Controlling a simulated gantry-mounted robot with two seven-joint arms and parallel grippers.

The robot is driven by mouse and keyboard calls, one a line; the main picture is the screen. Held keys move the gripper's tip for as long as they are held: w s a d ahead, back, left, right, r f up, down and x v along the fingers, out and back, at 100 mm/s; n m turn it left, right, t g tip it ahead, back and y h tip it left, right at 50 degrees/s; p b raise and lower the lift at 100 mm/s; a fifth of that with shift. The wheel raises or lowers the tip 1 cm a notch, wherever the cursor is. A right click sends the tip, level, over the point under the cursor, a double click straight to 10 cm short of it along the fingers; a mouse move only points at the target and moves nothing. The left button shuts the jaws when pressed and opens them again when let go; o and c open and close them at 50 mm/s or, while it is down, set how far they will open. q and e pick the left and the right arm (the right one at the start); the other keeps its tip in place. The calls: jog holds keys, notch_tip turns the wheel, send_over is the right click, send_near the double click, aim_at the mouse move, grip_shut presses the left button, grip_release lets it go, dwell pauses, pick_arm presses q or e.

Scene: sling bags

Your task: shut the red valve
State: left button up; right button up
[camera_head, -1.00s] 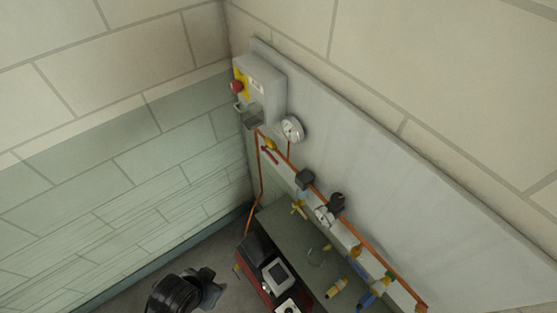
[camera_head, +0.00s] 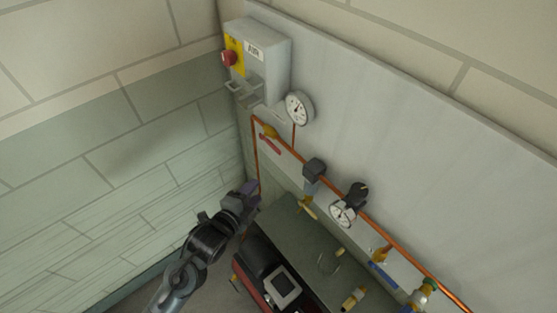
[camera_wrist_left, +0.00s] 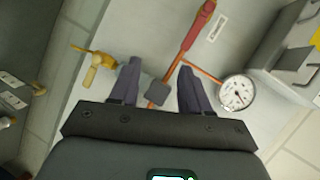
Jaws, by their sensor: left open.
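The red valve lever (camera_head: 270,145) lies roughly along the copper pipe, below the brass valve body (camera_head: 268,131), under the grey AIR box. In the left wrist view the red lever (camera_wrist_left: 200,28) shows at top centre, beyond my fingertips. My left gripper (camera_head: 250,188) is open, below and left of the lever in the head view, and apart from it. In the left wrist view its two dark fingers (camera_wrist_left: 158,72) are spread, with the pipe and a dark block seen between them. My right gripper is not in view.
A white gauge (camera_head: 299,108) sits right of the valve. The grey box (camera_head: 262,60) with a red button is above. A dark block (camera_head: 314,169), a second gauge (camera_head: 342,213) and yellow fittings follow along the pipe. A bench (camera_head: 300,235) stands below.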

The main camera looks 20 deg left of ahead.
aim_at(274, 150)
pick_arm(q)
jog(key=w+m+t+b, duration=0.1)
jog(key=w+b, duration=0.1)
jog(key=w, duration=0.4)
jog(key=w+m+t+b, duration=0.1)
jog(key=w+b, duration=0.2)
jog(key=w, duration=0.3)
jog(key=w+m+t+b, duration=0.1)
jog(key=w+b, duration=0.2)
jog(key=w, duration=0.4)
jog(key=shift+d+r+t+h, duration=0.2)
jog(key=shift+d+t+h, duration=0.05)
jog(key=shift+t+h, duration=0.15)
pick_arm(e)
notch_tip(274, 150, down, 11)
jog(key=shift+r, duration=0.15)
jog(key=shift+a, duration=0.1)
pick_arm(q)
grip_shut()
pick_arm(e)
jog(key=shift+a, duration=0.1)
